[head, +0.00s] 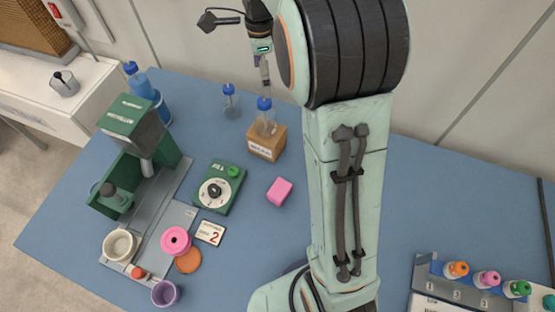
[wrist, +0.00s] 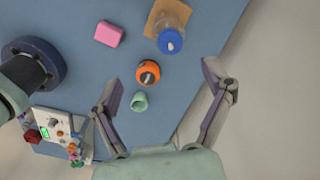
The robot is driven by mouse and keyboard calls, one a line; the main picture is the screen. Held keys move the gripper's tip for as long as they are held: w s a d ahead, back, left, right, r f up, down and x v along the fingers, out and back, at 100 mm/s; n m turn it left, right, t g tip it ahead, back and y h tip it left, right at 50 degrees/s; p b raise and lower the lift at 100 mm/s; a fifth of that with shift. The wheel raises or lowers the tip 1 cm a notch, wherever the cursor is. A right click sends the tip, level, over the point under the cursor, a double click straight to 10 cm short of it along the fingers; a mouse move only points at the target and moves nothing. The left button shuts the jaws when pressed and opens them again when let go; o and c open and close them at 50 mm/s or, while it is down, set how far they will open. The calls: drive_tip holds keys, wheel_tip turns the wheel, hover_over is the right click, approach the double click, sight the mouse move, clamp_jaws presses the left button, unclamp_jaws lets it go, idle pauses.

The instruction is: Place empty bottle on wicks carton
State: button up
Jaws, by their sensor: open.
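A clear bottle with a blue cap (head: 266,117) stands upright on the brown wicks carton (head: 266,144) in the head view. In the wrist view the bottle (wrist: 171,32) covers part of the carton (wrist: 155,14). Its clear wall shows no evident contents. My gripper (head: 264,72) is just above the cap in the head view. In the wrist view my gripper (wrist: 162,78) has its fingers spread wide with nothing held between them; the bottle is beyond the tips, apart from both fingers.
A second blue-capped bottle (head: 230,101) stands behind and left of the carton. A pink block (head: 279,191) and a green dial device (head: 219,187) lie nearer. The wrist view shows an orange item (wrist: 148,73) and a pale green one (wrist: 139,102). A bottle rack (head: 475,282) is at right.

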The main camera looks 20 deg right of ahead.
drive_tip(key=s+a+n, duration=0.4)
drive_tip(key=s+n, duration=0.7)
drive_tip(key=s, duration=0.2)
drive_tip(key=s+a+f+n, duration=0.1)
drive_tip(key=s+a+n, duration=0.3)
drive_tip(key=s+n, duration=0.6)
drive_tip(key=s, duration=0.2)
drive_tip(key=shift+s+f+n+y, duration=0.15)
drive_tip(key=shift+s+n+y, duration=0.25)
